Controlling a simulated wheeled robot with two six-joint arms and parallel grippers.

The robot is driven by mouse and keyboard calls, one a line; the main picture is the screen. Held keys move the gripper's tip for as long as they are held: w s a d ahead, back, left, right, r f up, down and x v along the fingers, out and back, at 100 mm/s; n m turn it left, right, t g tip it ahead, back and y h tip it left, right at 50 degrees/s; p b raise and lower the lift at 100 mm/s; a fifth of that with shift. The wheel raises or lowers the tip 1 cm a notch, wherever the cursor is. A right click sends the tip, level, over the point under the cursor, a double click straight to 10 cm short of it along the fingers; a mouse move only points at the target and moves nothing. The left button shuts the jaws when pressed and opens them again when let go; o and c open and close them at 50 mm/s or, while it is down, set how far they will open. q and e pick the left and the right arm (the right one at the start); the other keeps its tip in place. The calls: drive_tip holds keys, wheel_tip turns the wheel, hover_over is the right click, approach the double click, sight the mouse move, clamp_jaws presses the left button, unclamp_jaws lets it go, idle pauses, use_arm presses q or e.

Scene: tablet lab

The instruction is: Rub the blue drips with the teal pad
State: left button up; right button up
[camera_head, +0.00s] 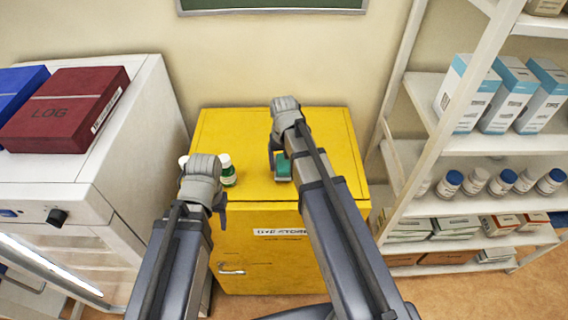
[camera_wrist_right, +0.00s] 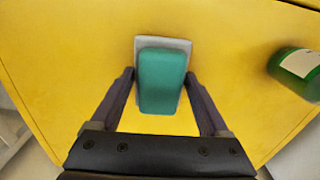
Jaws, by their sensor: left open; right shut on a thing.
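The teal pad (camera_head: 283,168) is on or just over the yellow cabinet top (camera_head: 325,135); I cannot tell if it touches. In the right wrist view the teal pad (camera_wrist_right: 161,80) has a pale grey layer under it and sits between my fingers. My right gripper (camera_head: 280,160) is shut on it. My left gripper (camera_head: 218,200) is open and empty near the cabinet's front left edge, beside a green bottle. I see no blue drips in either view; the pad and my arms hide part of the top.
The green bottle (camera_head: 228,172) with a white cap stands on the cabinet's left side; a second white cap (camera_head: 183,160) shows behind my left gripper. A white appliance (camera_head: 130,130) with a red LOG binder (camera_head: 65,110) is left. White shelves (camera_head: 440,145) with boxes and bottles are right.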

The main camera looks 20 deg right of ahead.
drive_tip(key=shift+r+p, duration=2.05)
drive_tip(key=shift+r, duration=0.35)
wheel_tip(320, 180, up, 3)
drive_tip(key=p, duration=0.3)
drive_tip(key=shift+r, duration=0.1)
